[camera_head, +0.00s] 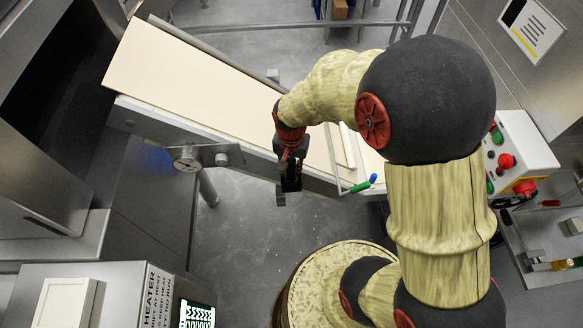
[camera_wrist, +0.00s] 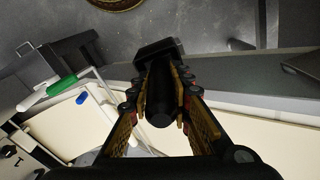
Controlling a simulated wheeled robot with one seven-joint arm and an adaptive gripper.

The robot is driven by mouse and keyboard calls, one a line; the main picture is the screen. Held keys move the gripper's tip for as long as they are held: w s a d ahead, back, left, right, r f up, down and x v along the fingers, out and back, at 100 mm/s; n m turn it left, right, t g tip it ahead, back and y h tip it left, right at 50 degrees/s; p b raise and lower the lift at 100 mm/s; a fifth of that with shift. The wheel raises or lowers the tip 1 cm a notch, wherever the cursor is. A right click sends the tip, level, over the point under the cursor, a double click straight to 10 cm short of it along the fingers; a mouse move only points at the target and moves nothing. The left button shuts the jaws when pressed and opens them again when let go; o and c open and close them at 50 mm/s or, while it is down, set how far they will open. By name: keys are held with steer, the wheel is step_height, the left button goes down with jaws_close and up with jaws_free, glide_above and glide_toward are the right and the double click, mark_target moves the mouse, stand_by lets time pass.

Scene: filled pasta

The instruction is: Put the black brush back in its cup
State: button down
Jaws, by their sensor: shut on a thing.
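My gripper (camera_head: 291,168) hangs over the front edge of the cream conveyor belt (camera_head: 200,85). In the wrist view my gripper (camera_wrist: 158,98) is shut on the black brush (camera_wrist: 160,52), whose dark handle runs between the fingers and whose wider black end points away from the palm. The brush is hard to separate from the dark gripper in the head view. I cannot clearly make out the brush's cup in either view.
A green-handled thing (camera_head: 360,187) and a blue one (camera_head: 373,178) lie beside a thin rod right of my gripper. A dark box (camera_wrist: 68,52) is at left in the wrist view. A control box (camera_head: 520,150) stands at right. Grey floor (camera_head: 245,235) is open below.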

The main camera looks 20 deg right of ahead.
mark_target(292, 159)
steer(key=c, duration=1.9)
jaws_free()
steer(key=shift+f, duration=0.1)
steer(key=r, duration=0.4)
steer(key=r+p, duration=0.1)
steer(key=r, duration=0.3)
steer(key=r+p, duration=0.1)
steer(key=r, duration=0.3)
steer(key=shift+s+a, duration=0.1)
steer(key=shift+s, duration=0.2)
steer(key=s+r+n+t, duration=0.2)
steer(key=s+r, duration=0.4)
steer(key=r, duration=0.3)
steer(key=s+r+n+t, duration=0.3)
steer(key=s+r+n, duration=0.2)
steer(key=s+r, duration=0.2)
steer(key=shift+v, duration=1)
steer(key=shift+w, duration=0.15)
